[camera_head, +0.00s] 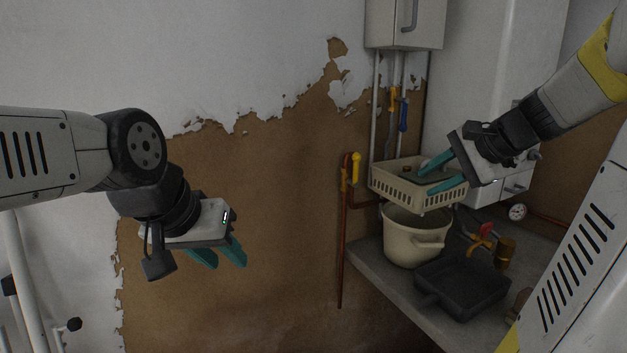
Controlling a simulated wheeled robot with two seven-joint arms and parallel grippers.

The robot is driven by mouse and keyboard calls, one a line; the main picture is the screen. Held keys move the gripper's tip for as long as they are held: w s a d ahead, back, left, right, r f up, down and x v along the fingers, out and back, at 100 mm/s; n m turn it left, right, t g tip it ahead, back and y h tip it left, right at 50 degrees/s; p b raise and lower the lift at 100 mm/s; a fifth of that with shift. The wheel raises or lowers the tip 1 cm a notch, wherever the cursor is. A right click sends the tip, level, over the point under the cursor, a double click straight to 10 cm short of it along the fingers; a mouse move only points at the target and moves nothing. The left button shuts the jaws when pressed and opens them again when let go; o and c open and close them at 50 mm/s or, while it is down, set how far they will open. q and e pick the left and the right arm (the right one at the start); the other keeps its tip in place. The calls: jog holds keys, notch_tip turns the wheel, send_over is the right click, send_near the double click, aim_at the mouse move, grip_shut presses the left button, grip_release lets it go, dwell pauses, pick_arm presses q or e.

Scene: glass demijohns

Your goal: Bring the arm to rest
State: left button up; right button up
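My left arm comes in from the left. Its gripper (222,254) hangs in front of the bare brown wall, with teal fingers pointing down and to the right. The fingers overlap in this view, so their opening is unclear, and nothing shows in them. My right arm comes in from the upper right. Its gripper (437,174) has its two teal fingers spread apart, in front of or over the cream perforated basket (384,187). No object shows clearly held between them. No glass demijohn is in view.
A cream pot (408,245) stands below the basket on a grey counter (372,268). A dark square pan (462,288) is at the counter's front. Copper pipes with a yellow-handled valve (356,167) run up the wall. A white cabinet (407,25) hangs above. Space around my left gripper looks clear.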

jog(key=s+a+f+n+h, duration=0.1)
jog(key=s+a+f+n, duration=0.2)
jog(key=s+a+n, duration=0.2)
jog(key=s+a+f+n+g+h, duration=0.1)
jog(key=s+a+n, duration=0.5)
jog(key=s, duration=0.6)
notch_tip(320, 180, down, 3)
jog(key=shift+s+r+n+g+h, duration=0.15)
jog(key=shift+n+g+h, duration=0.15)
jog(key=shift+n+h, duration=0.65)
jog(key=shift+y, duration=0.25)
